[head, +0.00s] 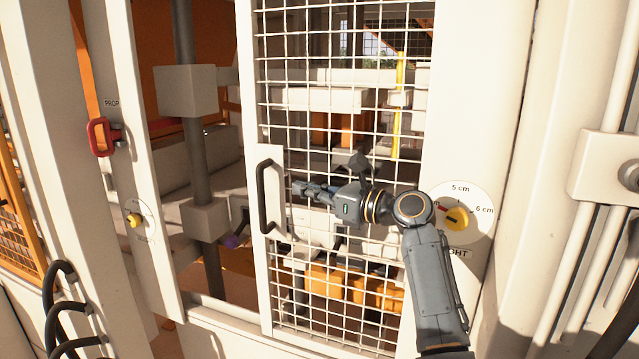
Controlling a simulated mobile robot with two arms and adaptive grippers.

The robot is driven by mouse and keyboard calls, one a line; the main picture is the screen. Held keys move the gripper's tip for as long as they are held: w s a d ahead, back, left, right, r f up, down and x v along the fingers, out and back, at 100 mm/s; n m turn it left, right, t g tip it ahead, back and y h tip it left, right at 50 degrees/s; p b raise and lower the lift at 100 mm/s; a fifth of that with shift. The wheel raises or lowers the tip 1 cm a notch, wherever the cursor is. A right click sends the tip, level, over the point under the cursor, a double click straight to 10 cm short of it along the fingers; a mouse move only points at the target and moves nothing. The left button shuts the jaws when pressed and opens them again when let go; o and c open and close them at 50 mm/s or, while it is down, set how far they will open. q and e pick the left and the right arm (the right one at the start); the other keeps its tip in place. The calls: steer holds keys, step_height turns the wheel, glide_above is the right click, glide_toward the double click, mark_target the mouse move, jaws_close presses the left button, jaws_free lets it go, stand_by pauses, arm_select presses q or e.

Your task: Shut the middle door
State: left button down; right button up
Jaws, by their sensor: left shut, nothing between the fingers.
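The middle door is a white-framed wire mesh door (272,308) with a black bar handle (264,198) on a pale plate at its left edge. It stands partly open, with a wide gap between its left edge and the post on the left. My left gripper (298,188) is shut and empty, just right of the handle, in front of the mesh. Whether its fingertips touch the door or handle plate I cannot tell. My forearm covers part of the door's lower right. My right gripper is not in view.
A white post on the left carries a red part (101,137) under a "PROP" label and a yellow knob (134,220). A yellow dial (457,219) marked in cm is right of the door. Black hoses (62,310) loop at lower left. Press parts show through the gap.

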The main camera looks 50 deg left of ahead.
mark_target(263, 179)
arm_select(q)
steer(key=p+x, duration=0.3)
steer(key=x, duration=0.4)
steer(key=shift+s+a+r+p, duration=0.1)
steer(key=shift+s+a+p, duration=0.1)
steer(key=shift+p, duration=0.1)
steer(key=shift+a, duration=0.35)
steer(key=shift+s+a, duration=0.3)
steer(key=shift+a, duration=0.05)
steer(key=s+d+b+x, duration=0.1)
steer(key=s+b+x, duration=0.1)
steer(key=x, duration=1.2)
steer(key=s+d+b+x, duration=0.1)
steer(key=s+b+x, duration=0.2)
steer(key=x, duration=1.2)
steer(key=shift+s+b, duration=0.3)
steer(key=shift+b, duration=0.1)
